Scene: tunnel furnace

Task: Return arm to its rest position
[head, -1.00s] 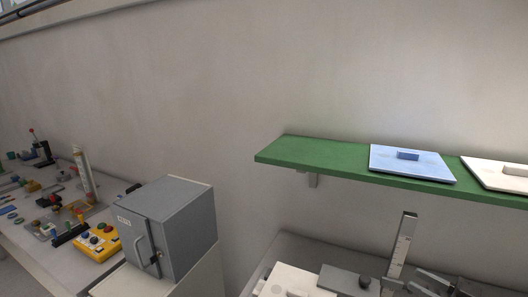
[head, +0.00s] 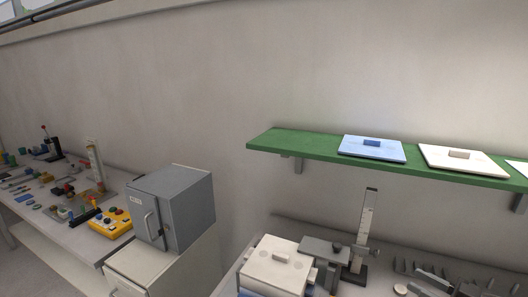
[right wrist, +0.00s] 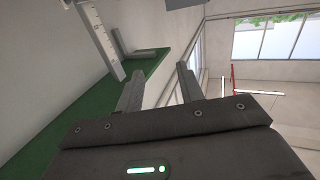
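My right gripper (right wrist: 160,70) shows in the right wrist view with its two grey fingers apart and nothing between them. A green surface (right wrist: 95,118) and a pale ruler-like upright (right wrist: 97,38) lie beyond it to the left. I cannot make out the right gripper clearly in the head view. My left gripper is in neither view.
A green shelf (head: 290,144) on the wall carries a blue plate (head: 360,153) and white plates (head: 440,163). Below are a white box (head: 262,263) and an upright scale (head: 366,215). A grey furnace-like cabinet (head: 188,214) stands left, beside a cluttered table (head: 82,240).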

